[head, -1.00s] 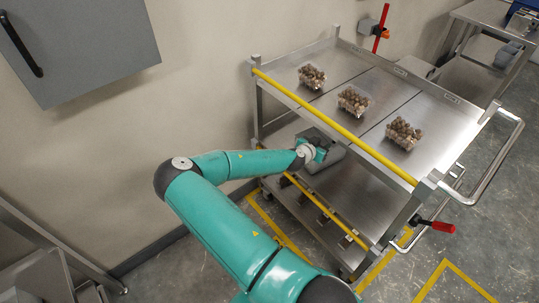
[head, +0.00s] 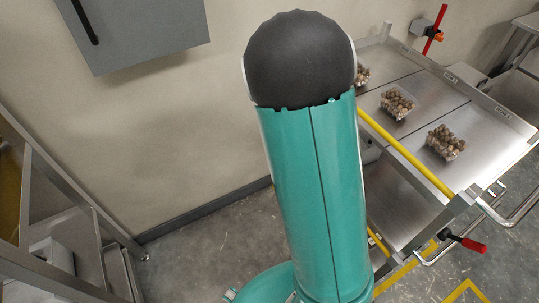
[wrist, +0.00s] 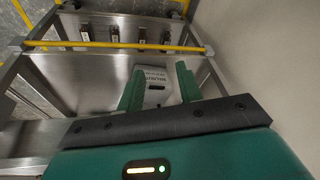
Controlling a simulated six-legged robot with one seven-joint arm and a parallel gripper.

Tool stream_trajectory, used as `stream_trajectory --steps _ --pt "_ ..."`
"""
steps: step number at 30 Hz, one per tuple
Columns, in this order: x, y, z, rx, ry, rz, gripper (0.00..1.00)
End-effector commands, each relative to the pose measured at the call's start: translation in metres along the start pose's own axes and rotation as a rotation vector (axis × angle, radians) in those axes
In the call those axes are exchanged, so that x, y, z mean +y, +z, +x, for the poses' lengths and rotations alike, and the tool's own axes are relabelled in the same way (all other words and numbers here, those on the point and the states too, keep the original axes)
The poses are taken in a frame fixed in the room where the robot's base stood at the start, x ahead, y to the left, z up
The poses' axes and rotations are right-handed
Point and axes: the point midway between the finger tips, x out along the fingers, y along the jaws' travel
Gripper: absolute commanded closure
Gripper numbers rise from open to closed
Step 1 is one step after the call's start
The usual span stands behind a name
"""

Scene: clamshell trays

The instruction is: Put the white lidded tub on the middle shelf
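The white lidded tub (wrist: 155,76), with dark lettering, stands beyond my fingertips in the wrist view. It appears to rest on the steel middle shelf (wrist: 90,78). My gripper (wrist: 159,82) is open. Its two green fingers are apart, the tub shows in the gap, and they seem clear of it, though their exact distance is hard to judge. Part of the tub is hidden by the fingers. In the head view my raised arm hides the gripper and the left end of the cart; the middle shelf (head: 397,212) shows to its right.
The cart's top deck (head: 425,95) holds clear punnets of brown round items (head: 445,142). A yellow rail (head: 405,153) edges it, and another yellow rail (wrist: 115,45) crosses the wrist view. The wall is close on the right there. Floor left of my arm is open.

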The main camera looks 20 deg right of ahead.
Motion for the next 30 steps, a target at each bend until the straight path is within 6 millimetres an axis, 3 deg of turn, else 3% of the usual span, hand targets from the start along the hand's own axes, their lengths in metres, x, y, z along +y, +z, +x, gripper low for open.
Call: stream_trajectory --steps 1,9,18,24,30 --pt "-0.009 0.007 -0.022 -0.024 -0.042 -0.035 0.64" --pt "-0.030 0.051 -0.128 -0.104 -0.209 -0.293 0.64" --pt "-0.013 0.098 -0.240 -0.066 -0.341 -0.634 0.64" --pt "0.017 0.130 -0.296 0.018 -0.368 -0.862 0.64" --pt "0.041 0.149 -0.322 0.083 -0.353 -1.000 0.64"
